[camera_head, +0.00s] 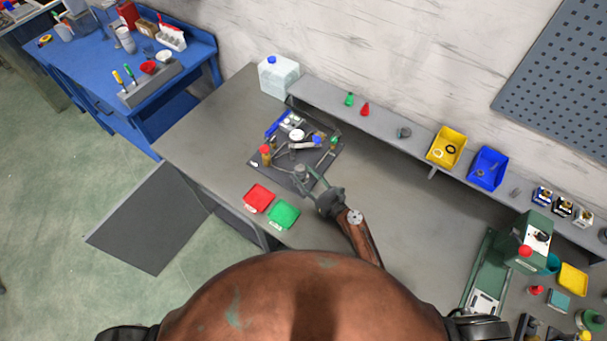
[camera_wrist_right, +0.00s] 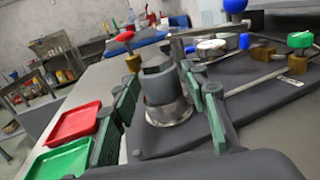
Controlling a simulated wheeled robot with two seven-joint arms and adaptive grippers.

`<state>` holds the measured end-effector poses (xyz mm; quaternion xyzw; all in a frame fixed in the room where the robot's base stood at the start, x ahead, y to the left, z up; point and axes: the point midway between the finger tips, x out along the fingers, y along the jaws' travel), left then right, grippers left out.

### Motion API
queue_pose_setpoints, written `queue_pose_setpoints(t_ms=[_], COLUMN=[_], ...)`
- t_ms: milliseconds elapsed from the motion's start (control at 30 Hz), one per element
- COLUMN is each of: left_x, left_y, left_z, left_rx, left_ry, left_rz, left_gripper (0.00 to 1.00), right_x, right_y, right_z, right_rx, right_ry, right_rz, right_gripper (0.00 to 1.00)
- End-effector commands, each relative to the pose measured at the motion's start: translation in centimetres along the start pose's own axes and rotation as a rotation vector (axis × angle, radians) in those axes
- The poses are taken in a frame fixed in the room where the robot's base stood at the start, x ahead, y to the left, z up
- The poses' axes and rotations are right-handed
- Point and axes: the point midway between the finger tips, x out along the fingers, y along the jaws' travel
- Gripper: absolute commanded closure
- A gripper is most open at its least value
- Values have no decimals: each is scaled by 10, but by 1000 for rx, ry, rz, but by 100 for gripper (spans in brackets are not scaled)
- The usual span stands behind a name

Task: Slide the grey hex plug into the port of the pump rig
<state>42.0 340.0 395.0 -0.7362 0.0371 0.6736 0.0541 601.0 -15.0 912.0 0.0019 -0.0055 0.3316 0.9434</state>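A grey, blocky plug-like piece (camera_wrist_right: 157,85) sits above a silver round base (camera_wrist_right: 168,111) at the near edge of the dark pump rig; I cannot tell whether it is seated in a port. The piece also shows in the head view (camera_head: 300,171). My right gripper (camera_head: 307,180) has its green-padded fingers on either side of this piece, and the fingers look apart. In the right wrist view the gripper (camera_wrist_right: 160,82) straddles it closely; contact is unclear. The pump rig's dark plate (camera_head: 285,172) carries pipes and coloured valve knobs. My left gripper is out of view.
A red tray (camera_head: 258,198) and a green tray (camera_head: 284,215) lie left of my right gripper. The shelf (camera_head: 385,122) behind holds small green, red and grey pieces, plus yellow and blue bins. The bench is clear right of the rig.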

Motion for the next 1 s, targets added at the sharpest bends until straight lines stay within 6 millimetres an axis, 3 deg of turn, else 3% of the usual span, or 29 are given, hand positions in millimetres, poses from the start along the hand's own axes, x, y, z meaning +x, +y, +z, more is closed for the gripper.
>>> queue_pose_setpoints(t_ms=[133, 467, 567, 1000], left_x=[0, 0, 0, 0], left_y=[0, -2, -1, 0], left_z=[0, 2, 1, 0], left_rx=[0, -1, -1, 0], left_ry=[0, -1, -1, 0], left_rz=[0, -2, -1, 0], left_gripper=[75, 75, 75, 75], right_x=[0, -5, -16, -101], right_y=[0, 0, 0, 0], right_z=[0, -2, -2, -2], right_rx=[0, 0, 1, 0], right_ry=[1, 4, 4, 3], right_rz=[0, -1, -1, -1], right_gripper=[48, 48, 48, 48])
